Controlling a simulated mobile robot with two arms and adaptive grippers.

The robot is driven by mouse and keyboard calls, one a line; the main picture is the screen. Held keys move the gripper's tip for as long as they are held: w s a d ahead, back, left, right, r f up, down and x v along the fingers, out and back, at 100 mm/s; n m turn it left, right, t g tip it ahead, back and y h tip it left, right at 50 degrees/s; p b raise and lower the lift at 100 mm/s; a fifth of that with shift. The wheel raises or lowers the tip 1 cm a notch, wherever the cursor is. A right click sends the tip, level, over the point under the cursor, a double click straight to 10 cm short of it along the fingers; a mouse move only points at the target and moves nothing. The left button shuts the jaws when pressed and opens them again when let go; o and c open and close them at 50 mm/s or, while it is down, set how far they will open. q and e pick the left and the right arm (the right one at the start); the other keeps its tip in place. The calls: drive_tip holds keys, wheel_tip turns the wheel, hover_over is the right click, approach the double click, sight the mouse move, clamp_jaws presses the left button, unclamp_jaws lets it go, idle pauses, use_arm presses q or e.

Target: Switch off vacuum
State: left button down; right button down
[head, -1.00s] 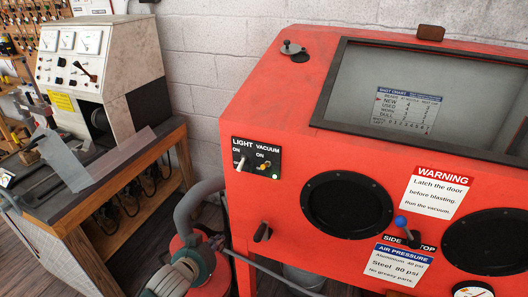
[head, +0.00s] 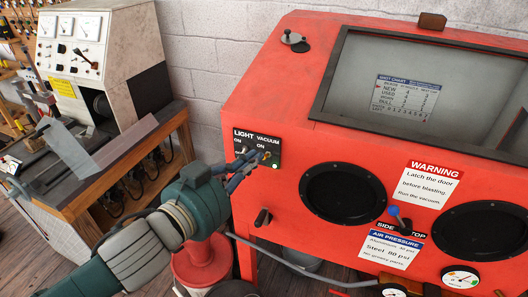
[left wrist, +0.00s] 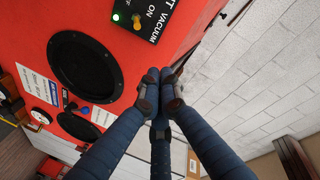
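The vacuum switch (head: 267,155) is a small brass toggle on the black LIGHT/VACUUM panel (head: 246,136) at the left of the red cabinet's front. A green lamp (head: 275,166) beside it is lit. My left gripper (head: 256,157) is at the panel, its fingertips just left of the vacuum toggle; I cannot tell whether they touch it. In the left wrist view the gripper's dark fingertips (left wrist: 164,91) are drawn together with nothing between them. There the yellow vacuum toggle (left wrist: 137,21) and lit green lamp (left wrist: 116,17) show above them. My right gripper is out of view.
The red blasting cabinet (head: 290,75) fills the right, with round black glove ports (head: 343,193), a blue-knobbed lever (head: 394,211) and a pressure gauge (head: 461,277). A black handle (head: 262,218) juts out below the panel. A workbench with a test machine (head: 100,50) stands left.

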sight(284, 133)
use_arm(q)
drive_tip(key=b+x, duration=0.5)
drive_tip(key=x, duration=0.5)
drive_tip(key=shift+r, duration=0.15)
drive_tip(key=a+f, duration=0.2)
drive_tip(key=f, duration=0.1)
drive_tip(key=shift+s+p, duration=0.2)
drive_tip(key=shift+p, duration=0.1)
drive_tip(key=shift+s+a+f, duration=0.15)
drive_tip(key=shift+s+a, duration=0.05)
drive_tip(key=shift+a, duration=0.15)
drive_tip(key=shift+w+d, duration=0.1)
drive_tip(key=shift+f, duration=0.1)
